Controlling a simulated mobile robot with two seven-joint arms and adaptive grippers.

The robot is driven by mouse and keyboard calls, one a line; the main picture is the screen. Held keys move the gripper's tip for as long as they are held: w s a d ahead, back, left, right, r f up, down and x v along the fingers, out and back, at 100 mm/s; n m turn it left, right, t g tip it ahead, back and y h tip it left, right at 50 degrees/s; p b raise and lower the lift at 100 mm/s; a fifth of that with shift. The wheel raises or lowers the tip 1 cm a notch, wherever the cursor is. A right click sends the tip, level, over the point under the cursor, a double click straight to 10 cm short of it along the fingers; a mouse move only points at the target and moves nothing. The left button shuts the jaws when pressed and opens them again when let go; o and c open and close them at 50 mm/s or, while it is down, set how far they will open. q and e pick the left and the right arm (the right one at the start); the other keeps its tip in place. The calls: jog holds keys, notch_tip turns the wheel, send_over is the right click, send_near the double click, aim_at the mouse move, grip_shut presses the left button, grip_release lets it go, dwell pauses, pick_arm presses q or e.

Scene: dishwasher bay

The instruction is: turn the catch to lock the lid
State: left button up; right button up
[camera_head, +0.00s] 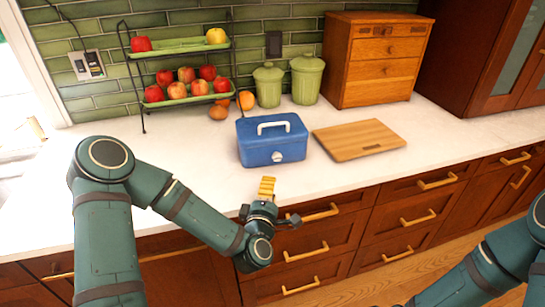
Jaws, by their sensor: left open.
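A blue box (254,150) with a blue lid (271,129) stands upright on the white counter. The lid is down and has a white handle (274,125) on top. A round white catch (277,156) is on the box's front face; its exact turn is too small to tell.
A wooden board (358,140) lies right of the box. Behind stand two green canisters (306,80), a two-tier fruit rack (178,48) and a wooden drawer chest (378,62). The counter between my left gripper and the box is clear. Drawer handles (320,213) stick out below the edge.

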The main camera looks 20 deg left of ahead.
aim_at(277, 158)
pick_arm(q)
jog(key=shift+w+a, duration=0.2)
jog(key=w, duration=0.4)
jog(key=w+a, duration=0.1)
jog(key=w, duration=0.8)
jog(key=shift+w+a+b, duration=0.1)
jog(key=shift+a+b, duration=0.2)
jog(key=shift+b, duration=0.1)
jog(key=shift+c, duration=0.3)
grip_shut()
